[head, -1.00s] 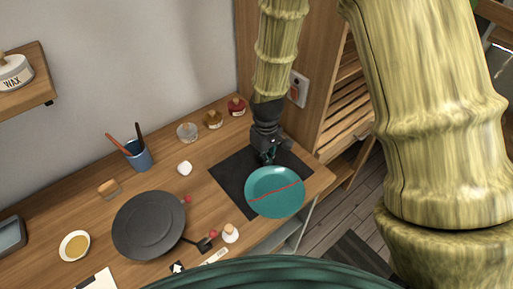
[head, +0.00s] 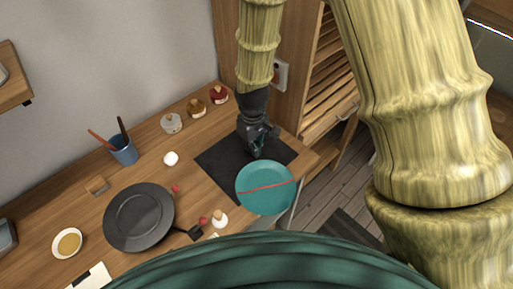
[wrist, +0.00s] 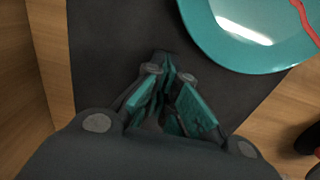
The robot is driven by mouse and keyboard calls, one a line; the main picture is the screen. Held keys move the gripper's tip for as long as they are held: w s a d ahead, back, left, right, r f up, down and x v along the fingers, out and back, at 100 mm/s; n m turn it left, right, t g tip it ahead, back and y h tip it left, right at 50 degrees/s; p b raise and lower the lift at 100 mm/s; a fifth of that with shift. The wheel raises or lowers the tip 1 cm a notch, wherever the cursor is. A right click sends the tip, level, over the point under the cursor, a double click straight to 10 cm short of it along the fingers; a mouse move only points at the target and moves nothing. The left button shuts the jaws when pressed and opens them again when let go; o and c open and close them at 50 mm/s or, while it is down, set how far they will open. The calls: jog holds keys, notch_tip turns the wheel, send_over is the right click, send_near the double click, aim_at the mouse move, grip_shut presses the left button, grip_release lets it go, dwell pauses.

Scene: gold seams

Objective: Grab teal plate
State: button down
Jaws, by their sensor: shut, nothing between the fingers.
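The teal plate (head: 262,202) has a red seam across it. It lies at the front right of the worktop, overlapping the near edge of a dark mat (head: 215,160). In the wrist view the plate (wrist: 232,38) fills the upper right, partly cut off by the picture edge. My gripper (head: 256,154) is over the mat just behind the plate and points down. In the wrist view my gripper (wrist: 166,68) has its teal-padded fingers together and empty, to the left of the plate's rim. A gap shows between fingertips and rim.
A dark pan (head: 138,215) lies left of the plate, its handle pointing toward it. A small white-bodied bottle (head: 219,219) stands close to the plate's left. A blue cup (head: 124,153) with sticks and several jars (head: 196,108) stand farther back. The worktop's right edge is near.

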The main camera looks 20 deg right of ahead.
jog(key=shift+w+a+r, duration=0.1)
jog(key=shift+w+a, duration=0.05)
jog(key=shift+w, duration=0.3)
jog(key=shift+w+a+r, duration=0.1)
jog(key=shift+w+a, duration=0.05)
jog(key=shift+w, duration=0.25)
jog(key=shift+r, duration=0.25)
notch_tip(320, 180, up, 9)
jog(key=b, duration=0.2)
jog(key=shift+s, duration=0.15)
